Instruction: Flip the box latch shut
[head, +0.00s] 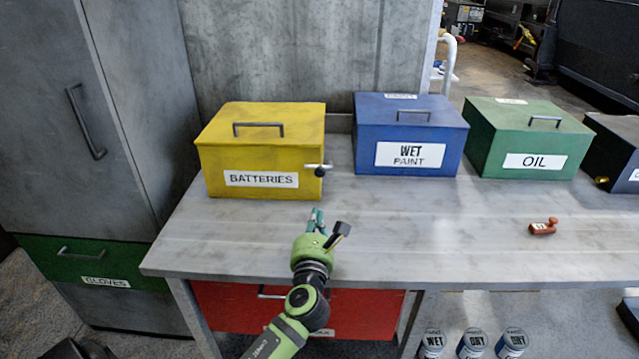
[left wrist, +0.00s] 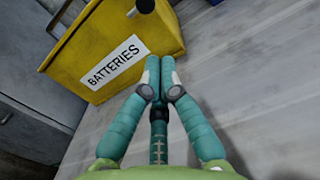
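The yellow batteries box (head: 262,152) stands on the grey workbench with its lid down. A latch with a pale bar and dark knob (head: 319,171) is at its front right edge. The bar sticks out sideways. In the left wrist view the box (left wrist: 115,45) fills the upper left, and the dark latch knob (left wrist: 146,6) shows at the top edge. My left gripper (head: 316,216) is low over the bench, in front of and below the latch, apart from it. Its teal fingertips (left wrist: 160,68) are together with nothing between them. My right gripper is out of view.
A blue wet paint box (head: 411,135) and a green oil box (head: 525,140) stand to the right, with a dark box (head: 615,145) beyond. A small red-brown object (head: 543,227) lies on the bench (head: 420,230). The bench front is mostly clear.

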